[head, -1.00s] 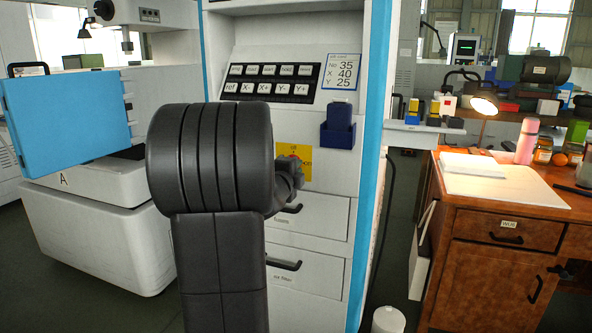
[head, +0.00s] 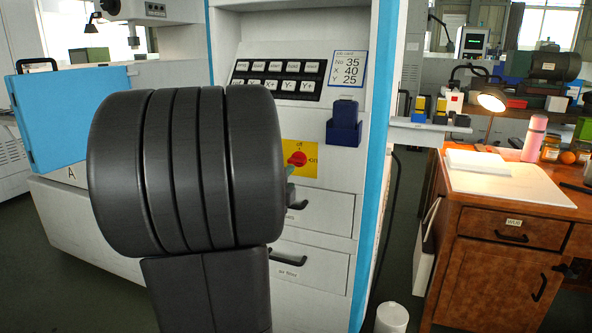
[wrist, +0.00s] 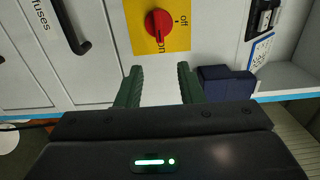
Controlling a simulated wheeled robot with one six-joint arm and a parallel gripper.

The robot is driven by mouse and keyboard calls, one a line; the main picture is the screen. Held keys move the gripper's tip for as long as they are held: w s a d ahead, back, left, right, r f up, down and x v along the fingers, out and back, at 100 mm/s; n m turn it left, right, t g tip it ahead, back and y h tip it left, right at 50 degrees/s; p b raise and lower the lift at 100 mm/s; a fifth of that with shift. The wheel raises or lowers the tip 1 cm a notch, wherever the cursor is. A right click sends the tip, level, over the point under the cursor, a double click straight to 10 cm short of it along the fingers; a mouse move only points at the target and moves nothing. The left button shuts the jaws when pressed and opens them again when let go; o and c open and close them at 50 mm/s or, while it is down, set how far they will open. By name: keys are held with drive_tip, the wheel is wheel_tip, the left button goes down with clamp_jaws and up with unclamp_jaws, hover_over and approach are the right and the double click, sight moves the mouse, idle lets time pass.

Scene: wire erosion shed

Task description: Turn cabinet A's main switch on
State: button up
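The red rotary switch (head: 297,159) sits on a yellow plate (head: 293,172) on the white cabinet's front, labelled "off" at the top and "on" at the right. In the wrist view the red knob (wrist: 158,24) has its bar lined up with "on", partly covering that label; the "off" mark is clear of it. My gripper (wrist: 158,86) is open and empty, its two dark green fingers apart from the knob and short of the plate. In the head view my black wrist hides most of the gripper.
Drawers with black handles (head: 289,261) lie below the switch. A dark blue holder (head: 344,132) is fixed to its right. A white machine base marked "A" (head: 75,195) and a blue panel (head: 75,115) stand left. A wooden desk (head: 490,255) stands right.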

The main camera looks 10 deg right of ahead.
sight(303, 164)
drive_tip(key=shift+v, duration=1.75)
drive_tip(key=b+x, duration=0.1)
drive_tip(key=x, duration=1.3)
drive_tip(key=shift+s, duration=0.1)
